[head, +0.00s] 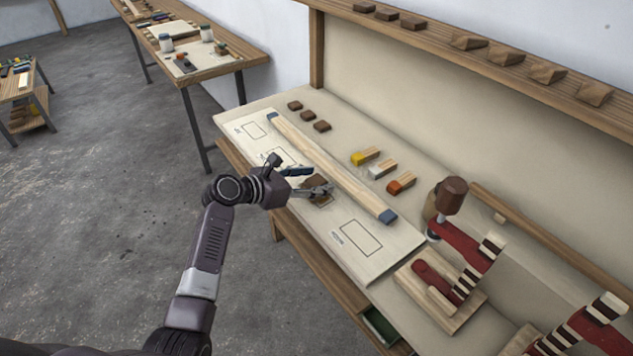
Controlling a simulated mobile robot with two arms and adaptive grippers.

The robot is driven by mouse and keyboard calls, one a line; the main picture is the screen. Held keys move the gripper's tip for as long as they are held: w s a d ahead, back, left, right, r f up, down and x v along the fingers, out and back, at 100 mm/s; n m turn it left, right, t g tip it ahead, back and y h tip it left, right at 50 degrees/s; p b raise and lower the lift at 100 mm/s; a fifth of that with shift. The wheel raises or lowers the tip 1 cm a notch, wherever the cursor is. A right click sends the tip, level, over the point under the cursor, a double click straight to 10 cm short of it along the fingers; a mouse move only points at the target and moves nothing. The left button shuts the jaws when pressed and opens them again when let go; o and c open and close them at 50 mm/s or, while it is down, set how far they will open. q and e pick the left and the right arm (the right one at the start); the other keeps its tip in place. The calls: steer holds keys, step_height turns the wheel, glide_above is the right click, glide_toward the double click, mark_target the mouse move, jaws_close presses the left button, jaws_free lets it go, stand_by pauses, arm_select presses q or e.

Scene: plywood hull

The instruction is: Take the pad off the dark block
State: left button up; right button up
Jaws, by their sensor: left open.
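My left gripper (326,188) reaches in over the pale board (392,252) on the bench, just in front of the long wooden bar with blue ends (335,165). Its jaws are open. A dark brown block (319,201) lies under and around the fingertips, in the middle outlined area of the board. The fingers cover part of it, and I cannot make out a separate pad on it or tell whether the jaws touch it. My right gripper is not in view.
Several small brown blocks (308,115) lie behind the bar. Wooden pieces with yellow, white and orange ends (383,170) lie right of them. A red clamp-like fixture (457,255) and a mallet-like dark head (451,194) stand at the right. The board's front right outline is empty.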

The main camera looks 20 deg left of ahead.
arm_select(q)
steer(key=shift+c, duration=0.7)
steer(key=c, duration=0.9)
steer(key=shift+r, duration=0.1)
